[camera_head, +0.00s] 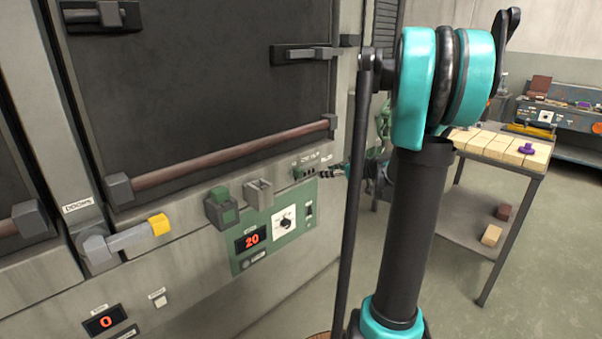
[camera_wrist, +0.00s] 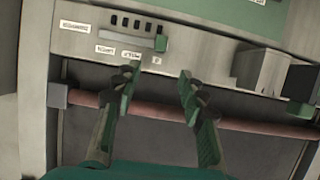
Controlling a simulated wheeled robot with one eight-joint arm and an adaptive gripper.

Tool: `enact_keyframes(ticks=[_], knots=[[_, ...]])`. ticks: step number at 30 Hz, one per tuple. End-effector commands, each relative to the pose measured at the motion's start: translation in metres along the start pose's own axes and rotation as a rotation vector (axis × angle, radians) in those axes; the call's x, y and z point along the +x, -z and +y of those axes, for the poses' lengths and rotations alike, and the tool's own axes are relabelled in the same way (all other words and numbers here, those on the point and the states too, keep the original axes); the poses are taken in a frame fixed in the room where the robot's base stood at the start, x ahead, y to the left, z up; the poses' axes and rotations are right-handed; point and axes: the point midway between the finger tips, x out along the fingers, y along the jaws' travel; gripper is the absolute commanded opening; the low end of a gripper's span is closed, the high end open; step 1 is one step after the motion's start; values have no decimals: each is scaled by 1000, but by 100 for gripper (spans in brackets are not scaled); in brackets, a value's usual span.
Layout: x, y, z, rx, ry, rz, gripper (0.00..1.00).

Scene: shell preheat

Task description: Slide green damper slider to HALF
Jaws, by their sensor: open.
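Small labels stand around the track, too blurred to read surely. In the head view, the track (camera_head: 312,171) is small, at the right of the oven front, with the green knob (camera_head: 297,175) at its left end. My gripper (camera_wrist: 158,83) is open and empty, its two fingers apart below the knob in the wrist view. In the head view it is right of the track, partly hidden by my arm.
A reddish door bar (camera_wrist: 150,107) crosses behind my fingers. A grey block (camera_wrist: 261,69) and a dark green block (camera_wrist: 301,83) stick out to the right of the knob. A table (camera_head: 484,158) with pale blocks stands at the right in the head view.

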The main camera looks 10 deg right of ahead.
Motion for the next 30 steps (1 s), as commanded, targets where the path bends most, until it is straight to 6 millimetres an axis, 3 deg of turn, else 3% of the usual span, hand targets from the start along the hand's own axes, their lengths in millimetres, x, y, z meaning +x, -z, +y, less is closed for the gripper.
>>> enact_keyframes(ticks=[18, 24, 30], knots=[[121, -1, -1, -1, 2, -2, 41], [143, 0, -1, 1, 2, -1, 41], [150, 0, -1, 1, 0, -1, 41]])
